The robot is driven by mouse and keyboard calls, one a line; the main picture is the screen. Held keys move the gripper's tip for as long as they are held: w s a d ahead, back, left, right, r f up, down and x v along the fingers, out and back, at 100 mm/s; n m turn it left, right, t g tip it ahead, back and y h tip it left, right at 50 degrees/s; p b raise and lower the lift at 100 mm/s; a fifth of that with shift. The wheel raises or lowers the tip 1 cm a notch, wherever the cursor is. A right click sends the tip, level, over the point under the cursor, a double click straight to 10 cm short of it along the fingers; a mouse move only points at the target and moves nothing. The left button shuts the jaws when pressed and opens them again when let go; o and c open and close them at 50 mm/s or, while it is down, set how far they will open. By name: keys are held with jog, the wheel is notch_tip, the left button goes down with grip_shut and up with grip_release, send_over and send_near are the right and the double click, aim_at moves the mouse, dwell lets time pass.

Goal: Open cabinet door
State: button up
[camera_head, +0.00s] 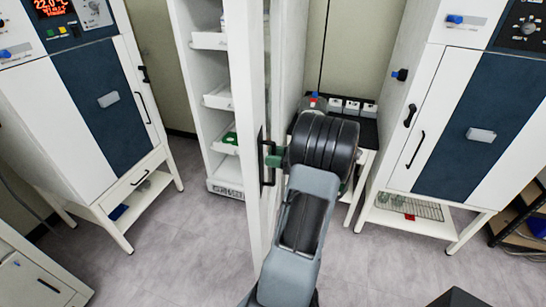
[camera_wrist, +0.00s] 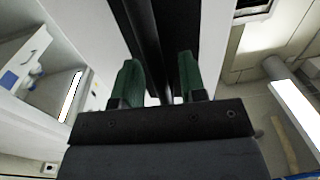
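The tall white cabinet (camera_head: 183,40) stands in the middle of the head view with shelves showing inside. Its white door (camera_head: 254,110) stands swung out toward me, seen nearly edge-on. The black door handle (camera_head: 262,172) is on the door's right-hand face. My gripper (camera_head: 272,155) reaches it from the right. In the wrist view my gripper (camera_wrist: 159,80) has its green fingers on both sides of the dark handle bar (camera_wrist: 145,35), which fills the space between the fingertips. It appears shut on the handle. My wrist hides part of the area behind.
A white and blue machine (camera_head: 95,95) stands at the left and a similar one (camera_head: 465,120) at the right. A low table with a black top (camera_head: 365,112) stands behind my wrist. Grey floor (camera_head: 185,235) is clear left of the door.

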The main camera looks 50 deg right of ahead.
jog(key=b+v, duration=0.3)
jog(key=v, duration=1.1)
jog(key=shift+w, duration=0.1)
